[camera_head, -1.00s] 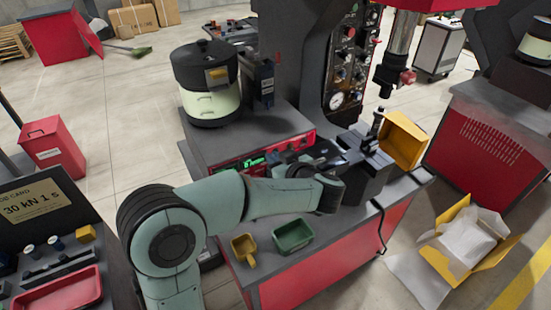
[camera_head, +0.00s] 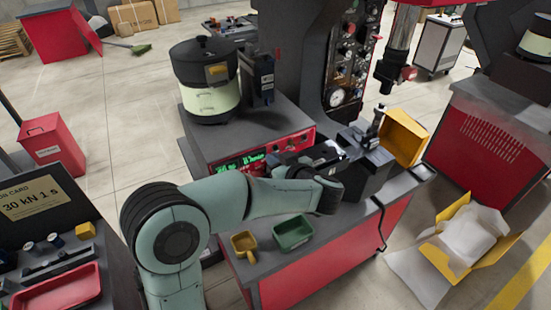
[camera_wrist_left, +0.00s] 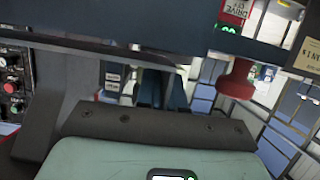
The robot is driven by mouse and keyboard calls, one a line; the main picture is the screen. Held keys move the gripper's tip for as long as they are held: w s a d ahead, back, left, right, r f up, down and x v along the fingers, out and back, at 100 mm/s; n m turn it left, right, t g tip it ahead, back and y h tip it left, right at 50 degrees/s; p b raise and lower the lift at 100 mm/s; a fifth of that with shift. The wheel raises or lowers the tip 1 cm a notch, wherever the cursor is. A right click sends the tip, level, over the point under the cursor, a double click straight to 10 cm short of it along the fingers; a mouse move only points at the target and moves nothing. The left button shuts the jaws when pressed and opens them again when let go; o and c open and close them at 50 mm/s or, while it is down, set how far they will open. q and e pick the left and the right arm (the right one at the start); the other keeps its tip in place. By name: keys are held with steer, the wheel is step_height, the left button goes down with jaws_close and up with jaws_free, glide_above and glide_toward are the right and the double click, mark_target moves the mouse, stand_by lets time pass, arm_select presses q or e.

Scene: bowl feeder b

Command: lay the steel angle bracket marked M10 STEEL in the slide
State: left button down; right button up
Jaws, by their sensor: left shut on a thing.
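My left gripper (camera_head: 333,155) is over the dark block (camera_head: 366,180) at the right end of the red-fronted bench. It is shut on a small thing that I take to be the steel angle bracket. The wrist and fingers hide most of it and no M10 STEEL marking can be read. In the left wrist view the dark fingers (camera_wrist_left: 160,92) show beyond my wrist cover, but the held thing is not clear. The slide cannot be told apart from the dark parts around the gripper. My right gripper is not in view.
A round feeder (camera_head: 208,82) stands on the bench behind my arm. A yellow bin (camera_head: 403,137) is right of the block. A green tray (camera_head: 293,232) and a yellow scoop (camera_head: 244,244) sit at the front. A red knob (camera_wrist_left: 237,80) is close in the wrist view.

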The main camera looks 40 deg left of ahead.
arm_select(q)
steer(key=shift+f, duration=0.7)
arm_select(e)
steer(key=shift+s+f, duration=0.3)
arm_select(q)
steer(key=c, duration=1.2)
jaws_free()
steer(key=shift+f, duration=0.1)
steer(key=b+v, duration=0.1)
steer(key=v, duration=1.2)
steer(key=shift+d, duration=0.2)
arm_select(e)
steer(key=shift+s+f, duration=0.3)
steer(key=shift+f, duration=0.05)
